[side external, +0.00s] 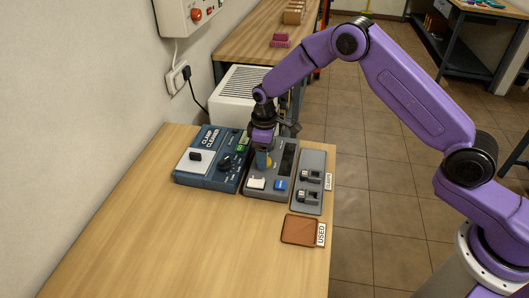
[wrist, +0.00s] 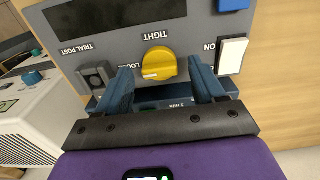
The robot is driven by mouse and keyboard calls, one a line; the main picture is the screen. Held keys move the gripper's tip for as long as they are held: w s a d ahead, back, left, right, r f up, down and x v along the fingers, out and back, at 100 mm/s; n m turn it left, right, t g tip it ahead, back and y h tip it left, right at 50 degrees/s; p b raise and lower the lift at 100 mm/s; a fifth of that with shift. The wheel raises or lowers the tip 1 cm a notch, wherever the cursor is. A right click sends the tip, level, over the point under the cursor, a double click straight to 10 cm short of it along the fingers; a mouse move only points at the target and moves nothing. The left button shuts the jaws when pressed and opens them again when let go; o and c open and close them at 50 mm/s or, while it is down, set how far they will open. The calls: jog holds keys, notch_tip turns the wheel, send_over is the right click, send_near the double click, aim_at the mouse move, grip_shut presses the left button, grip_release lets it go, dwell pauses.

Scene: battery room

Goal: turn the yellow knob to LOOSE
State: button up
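The yellow knob (wrist: 160,61) sits on a grey control panel (wrist: 200,35) in the wrist view. The TIGHT label is above it in the picture and LOOSE is to its left, both upside down. A pale mark shows on the knob's lower left part; its exact heading is hard to tell. My gripper (wrist: 163,82) is open, one blue finger on each side of the knob, with a visible gap to both. In the side external view my gripper (side external: 262,160) is over the panel, and the knob (side external: 269,162) is partly hidden behind it.
The panel has a white ON switch (wrist: 232,55), a blue button (side external: 280,184) and a trial post (wrist: 96,74). A blue clamp cleaner unit (side external: 212,158) stands at left. A grey clamp tray (side external: 311,168) and a brown USED tray (side external: 298,230) are at right. The front table is clear.

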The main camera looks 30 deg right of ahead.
notch_tip(320, 180, up, 18)
jog(key=shift+f, duration=0.25)
dwell(0.4)
dwell(0.3)
jog(key=s+r+n, duration=0.1)
jog(key=s+r, duration=0.1)
jog(key=s, duration=0.8)
jog(key=s+r+n, duration=0.1)
jog(key=s+r, duration=0.1)
jog(key=s, duration=0.9)
jog(key=s+d+f, duration=0.1)
jog(key=s+d, duration=0.4)
jog(key=s, duration=0.4)
jog(key=s+d+f+n, duration=0.1)
jog(key=s+d, duration=0.5)
jog(key=s, duration=0.4)
jog(key=shift+d+f, duration=0.15)
jog(key=shift+f, duration=0.1)
